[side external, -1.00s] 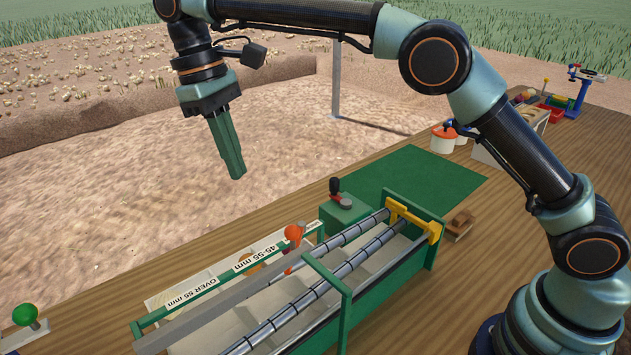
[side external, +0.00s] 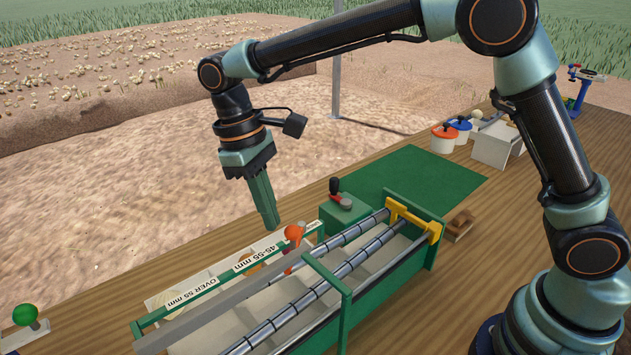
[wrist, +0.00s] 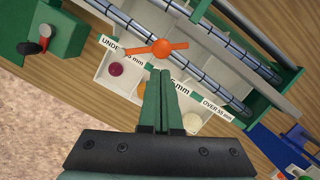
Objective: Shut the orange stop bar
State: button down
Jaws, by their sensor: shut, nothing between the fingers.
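The orange stop bar (side external: 292,241) with its round knob stands at the sorter's label rail, near the 45-55 mm label. In the wrist view the orange bar (wrist: 160,47) lies across the rail, its knob just ahead of my fingertips. My gripper (side external: 276,222) points down, a little above and to the left of the knob in the side view. In the wrist view my gripper (wrist: 165,73) shows its two green fingers together, with nothing between them. I see no contact with the bar.
The sorter (side external: 345,300) has a green frame, grey rollers and a white divided tray (wrist: 115,68) holding several onions. A green box with a black-knobbed lever (side external: 335,187) stands behind it. A green mat (side external: 420,175) lies clear behind.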

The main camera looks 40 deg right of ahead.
aim_at(289, 228)
jog(key=shift+s+d, duration=0.15)
jog(key=shift+s, duration=0.15)
jog(key=shift+s+d+n, duration=0.1)
jog(key=shift+s+n, duration=0.25)
jog(key=shift+n, duration=0.35)
jog(key=shift+s+d+n, duration=0.2)
jog(key=shift+s+n, duration=0.2)
jog(key=shift+n, duration=0.35)
jog(key=shift+s+d+n, duration=0.15)
jog(key=shift+s+n, duration=0.25)
jog(key=shift+n, duration=0.35)
jog(key=shift+s+d, duration=0.8)
jog(key=shift+s, duration=0.1)
jog(key=shift+d, duration=0.1)
